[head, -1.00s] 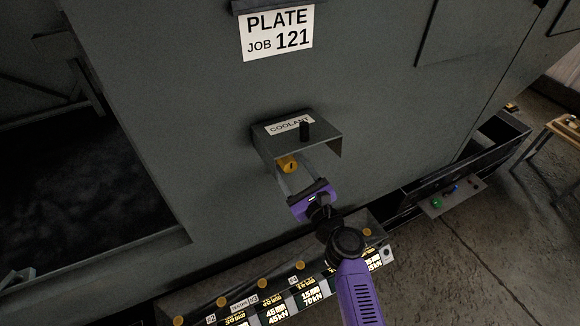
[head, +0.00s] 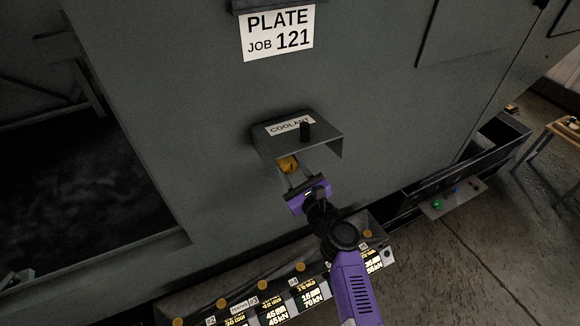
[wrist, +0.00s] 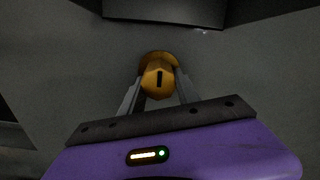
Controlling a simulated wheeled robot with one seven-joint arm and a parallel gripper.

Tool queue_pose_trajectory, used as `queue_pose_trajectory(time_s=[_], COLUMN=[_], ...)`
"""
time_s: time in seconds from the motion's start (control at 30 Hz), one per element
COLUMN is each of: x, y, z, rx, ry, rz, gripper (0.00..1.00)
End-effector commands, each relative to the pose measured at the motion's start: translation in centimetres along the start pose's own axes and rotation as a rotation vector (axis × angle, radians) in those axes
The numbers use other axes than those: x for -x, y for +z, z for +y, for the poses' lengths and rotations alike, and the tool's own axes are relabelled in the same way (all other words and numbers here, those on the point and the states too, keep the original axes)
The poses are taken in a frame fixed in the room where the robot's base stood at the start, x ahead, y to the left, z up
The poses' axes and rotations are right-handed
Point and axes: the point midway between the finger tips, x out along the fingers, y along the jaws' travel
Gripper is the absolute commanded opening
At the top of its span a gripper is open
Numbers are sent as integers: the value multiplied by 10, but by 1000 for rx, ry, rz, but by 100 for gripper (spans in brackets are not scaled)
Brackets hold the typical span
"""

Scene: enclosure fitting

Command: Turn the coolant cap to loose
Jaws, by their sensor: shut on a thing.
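The coolant cap is a yellow-orange knob with a dark slot mark on its face. It sits under the coolant hood (head: 325,140) on the grey machine wall. In the wrist view the cap (wrist: 159,80) is at upper centre, its dark mark close to upright. In the head view the cap (head: 288,165) shows partly, just beyond the fingers. My gripper (wrist: 158,92) has one grey finger on each side of the cap and is shut on it. My gripper also shows in the head view (head: 293,172), reaching up under the hood. The exact finger contact is partly hidden.
Below is a ledge with several yellow knobs and lit labels (head: 311,299). A panel with coloured buttons (head: 454,194) stands to the right. Open floor lies at lower right.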

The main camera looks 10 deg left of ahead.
Motion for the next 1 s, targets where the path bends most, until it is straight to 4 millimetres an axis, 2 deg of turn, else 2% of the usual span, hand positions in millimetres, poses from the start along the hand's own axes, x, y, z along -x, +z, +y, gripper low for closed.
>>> queue_pose_trajectory(time_s=[0.37, 1.0], x=[1, 1], y=[-3, -3], z=[0, -3], rx=[157, 752], ry=[-1, 1], rz=[0, 1], gripper=[0, 0])
